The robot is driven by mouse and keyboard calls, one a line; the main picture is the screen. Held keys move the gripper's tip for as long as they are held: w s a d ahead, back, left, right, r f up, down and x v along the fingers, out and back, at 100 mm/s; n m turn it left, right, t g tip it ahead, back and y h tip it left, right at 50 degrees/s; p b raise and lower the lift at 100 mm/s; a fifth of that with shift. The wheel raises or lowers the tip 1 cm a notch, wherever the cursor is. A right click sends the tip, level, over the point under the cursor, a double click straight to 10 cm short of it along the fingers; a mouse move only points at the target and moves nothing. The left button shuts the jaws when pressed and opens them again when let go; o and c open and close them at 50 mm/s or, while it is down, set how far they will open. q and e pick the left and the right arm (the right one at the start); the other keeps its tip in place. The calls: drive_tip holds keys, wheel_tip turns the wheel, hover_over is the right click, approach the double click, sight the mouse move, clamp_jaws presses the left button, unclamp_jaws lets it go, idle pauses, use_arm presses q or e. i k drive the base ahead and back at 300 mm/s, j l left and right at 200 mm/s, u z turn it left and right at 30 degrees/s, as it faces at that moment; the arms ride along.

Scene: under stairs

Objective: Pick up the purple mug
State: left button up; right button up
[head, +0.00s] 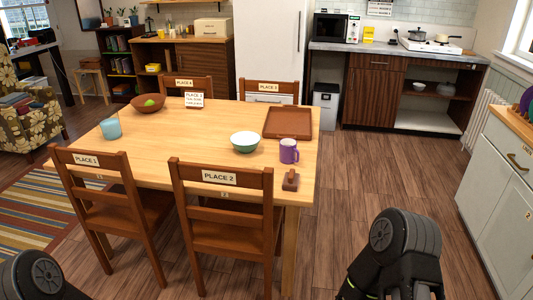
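The purple mug (289,151) stands upright on the wooden dining table (200,165), near its right edge in the head view. Its handle shows on the right side of the mug. A small brown wooden block-like object (290,181) sits just in front of it, near the table's front right corner. Nothing is touching the mug that I can see. Only black links of my arms show at the bottom left and bottom right. Both my grippers are out of view, and my arms are well apart from the mug.
A green and white bowl (245,143) stands left of the mug, with a brown tray (288,122) behind. A light blue cup (111,128) and a brown bowl (148,104) are farther left. Chairs (222,225) line the table's front. Floor (375,180) right of the table is clear.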

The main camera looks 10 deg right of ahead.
sight(288, 147)
drive_tip(key=i+l+u, duration=0.15)
drive_tip(key=u, duration=0.2)
drive_tip(key=l+u, duration=0.35)
drive_tip(key=i+l+u, duration=0.1)
drive_tip(key=l+u, duration=0.5)
drive_tip(key=l, duration=1.35)
drive_tip(key=l+u, duration=0.3)
drive_tip(key=l, duration=2.3)
drive_tip(key=k, duration=0.05)
